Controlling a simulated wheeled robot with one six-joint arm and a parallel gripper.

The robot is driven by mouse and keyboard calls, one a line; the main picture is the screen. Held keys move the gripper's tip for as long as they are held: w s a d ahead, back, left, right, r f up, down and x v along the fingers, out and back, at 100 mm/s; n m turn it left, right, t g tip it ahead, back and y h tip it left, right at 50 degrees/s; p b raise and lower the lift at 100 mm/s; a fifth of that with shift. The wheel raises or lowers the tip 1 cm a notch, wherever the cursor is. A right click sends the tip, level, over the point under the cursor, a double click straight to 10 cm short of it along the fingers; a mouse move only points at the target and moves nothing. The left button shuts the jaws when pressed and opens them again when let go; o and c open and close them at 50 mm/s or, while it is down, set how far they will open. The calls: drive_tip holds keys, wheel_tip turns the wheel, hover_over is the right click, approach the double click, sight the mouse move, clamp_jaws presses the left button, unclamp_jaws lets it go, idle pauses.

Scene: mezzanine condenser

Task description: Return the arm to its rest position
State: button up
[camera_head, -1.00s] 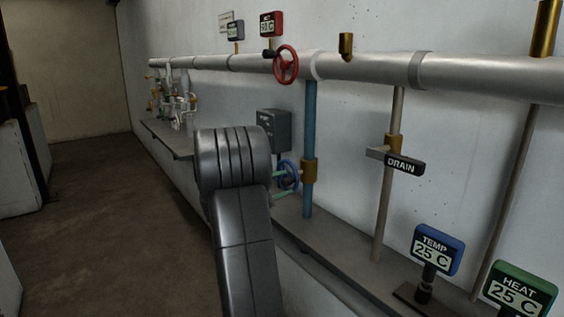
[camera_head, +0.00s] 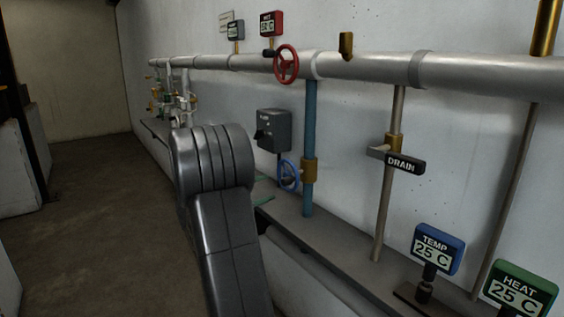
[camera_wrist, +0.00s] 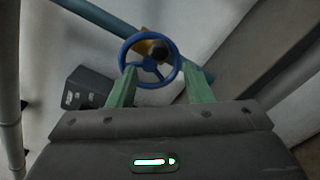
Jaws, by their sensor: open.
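My gripper (camera_wrist: 160,84) is open and empty in the wrist view, its two green fingers spread apart. A blue handwheel (camera_wrist: 150,58) shows just beyond and between the fingertips, and nothing is gripped. In the head view, my dark arm stands in the middle foreground and hides most of my gripper (camera_head: 264,188). Only bits of the green fingers show to its right. The blue handwheel (camera_head: 290,175) is right of these fingertips, with a gap, on the blue vertical pipe (camera_head: 309,130).
A grey switch box (camera_head: 275,130) is on the wall close to the arm. A shelf (camera_head: 335,240) runs below the pipes. The DRAIN lever (camera_head: 404,163), red handwheel (camera_head: 286,65) and TEMP display (camera_head: 437,249) are farther right or above. Open floor (camera_head: 100,220) lies left.

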sight(282, 181)
drive_tip(key=x, duration=0.8)
drive_tip(key=shift+w+d, duration=0.2)
drive_tip(key=shift+d, duration=0.1)
drive_tip(key=shift+s+a+r+p, duration=0.1)
drive_tip(key=shift+a+r+p, duration=0.2)
drive_tip(key=shift+p, duration=0.7)
drive_tip(key=n+p, duration=0.2)
drive_tip(key=p, duration=0.2)
drive_tip(key=r+n+p, duration=0.1)
drive_tip(key=n+p, duration=0.1)
drive_tip(key=p, duration=0.3)
drive_tip(key=shift+r, duration=0.2)
